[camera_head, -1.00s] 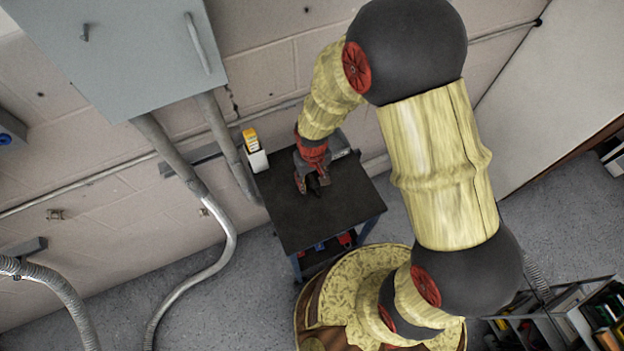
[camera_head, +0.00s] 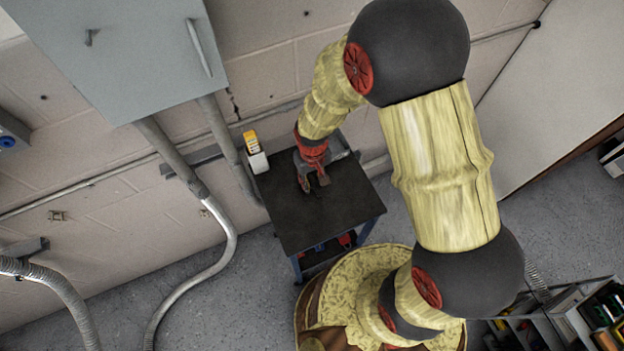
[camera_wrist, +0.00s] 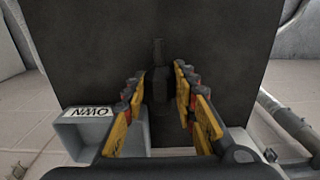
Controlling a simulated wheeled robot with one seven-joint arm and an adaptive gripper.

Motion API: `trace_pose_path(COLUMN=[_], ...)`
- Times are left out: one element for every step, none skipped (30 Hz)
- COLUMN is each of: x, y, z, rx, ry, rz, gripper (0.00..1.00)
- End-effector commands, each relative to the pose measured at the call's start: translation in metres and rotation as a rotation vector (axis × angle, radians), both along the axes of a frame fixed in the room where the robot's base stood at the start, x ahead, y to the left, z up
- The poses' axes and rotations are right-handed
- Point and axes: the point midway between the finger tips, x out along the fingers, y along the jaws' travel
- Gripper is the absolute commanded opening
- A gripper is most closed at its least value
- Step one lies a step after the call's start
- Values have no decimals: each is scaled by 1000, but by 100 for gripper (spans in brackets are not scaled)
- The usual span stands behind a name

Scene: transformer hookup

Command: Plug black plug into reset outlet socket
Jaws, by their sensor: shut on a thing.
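The black plug (camera_wrist: 158,82) is between the fingers of my gripper (camera_wrist: 158,95) in the wrist view, its narrow end pointing away from the wrist. My gripper is shut on it, just over the dark tabletop. In the head view my gripper (camera_head: 314,184) points down over the middle of the small table, and the plug is too dark there to make out clearly. A blue round fitting (camera_head: 8,141) is on the wall at the far left edge. I cannot tell whether it is the reset outlet socket.
The black-topped table (camera_head: 345,205) stands against the block wall. A white and yellow item (camera_head: 256,153) sits at its back left corner. A grey open box (camera_wrist: 82,137) with a label shows in the wrist view. A grey cabinet (camera_head: 120,60) and conduits (camera_head: 222,225) occupy the wall.

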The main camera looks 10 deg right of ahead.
Motion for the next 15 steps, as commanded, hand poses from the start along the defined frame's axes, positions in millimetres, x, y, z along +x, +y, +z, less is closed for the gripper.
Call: trace_pose_path(x=[0,0,0,0,0,0,0,1,1,1,1,1,1,1,1], y=[0,0,0,0,0,0,0,0,0,0,0,0,0,0,0], z=[7,9,12,14,16,19,21,24,27,29,31,34,36,38,41], rx=[0,0,0,0,0,0,0,1,1,1,1,1,1,1,1], ry=[-1,-1,-1,-1,-1,-1,-1,-2,-2,-2,-2,-2,-2,-2,-2], rz=[0,0,0,0,0,0,0,0,0,0,0,0,0,0,0], gripper=[2,2,2,2,2,2,2,2,2,2,2,2,2,2,2])
